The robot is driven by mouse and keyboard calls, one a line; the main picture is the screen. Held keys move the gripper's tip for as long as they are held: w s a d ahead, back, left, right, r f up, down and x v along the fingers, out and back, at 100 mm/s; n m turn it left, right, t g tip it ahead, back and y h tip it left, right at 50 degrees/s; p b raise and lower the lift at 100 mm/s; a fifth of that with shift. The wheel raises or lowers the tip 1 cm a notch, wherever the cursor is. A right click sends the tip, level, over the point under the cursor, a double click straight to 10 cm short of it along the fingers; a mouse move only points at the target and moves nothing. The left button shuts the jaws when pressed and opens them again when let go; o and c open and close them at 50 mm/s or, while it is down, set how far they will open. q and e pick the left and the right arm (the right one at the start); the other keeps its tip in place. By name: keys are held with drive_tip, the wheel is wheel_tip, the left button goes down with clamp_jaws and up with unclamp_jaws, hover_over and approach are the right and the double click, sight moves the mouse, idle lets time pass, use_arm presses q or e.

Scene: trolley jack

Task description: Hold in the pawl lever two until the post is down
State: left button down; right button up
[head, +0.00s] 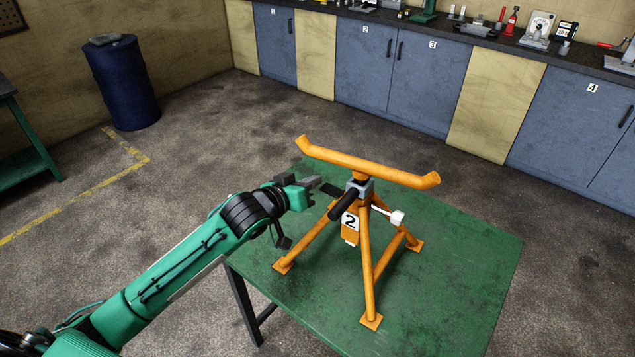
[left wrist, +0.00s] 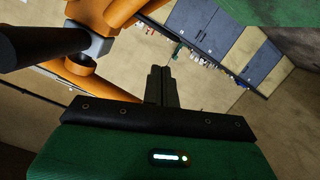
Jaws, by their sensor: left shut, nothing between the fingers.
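An orange stand (head: 368,268) with a "2" plate (head: 349,221) stands upright on the green table. Its curved cradle bar (head: 370,164) sits just above the grey collar (head: 360,187), with little post showing between. A black-gripped lever (head: 344,205) points from the collar toward the front left; its black grip also shows in the left wrist view (left wrist: 35,47). A white-ended lever (head: 397,217) sticks out to the right. I cannot tell which is the pawl lever. My left gripper (head: 318,183) is shut and empty, left of the collar and apart from the black grip; its fingers show in the left wrist view (left wrist: 161,80).
The green table (head: 470,260) is bare around the stand's feet. Blue cabinets (head: 425,85) with a cluttered counter (head: 490,38) line the back wall. A blue drum (head: 123,85) stands at the back left. The floor between is open.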

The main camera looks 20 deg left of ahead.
use_arm(q)
drive_tip(key=b+v, duration=0.1)
drive_tip(key=v, duration=0.6)
drive_tip(key=shift+s+b, duration=0.2)
drive_tip(key=shift+b, duration=0.15)
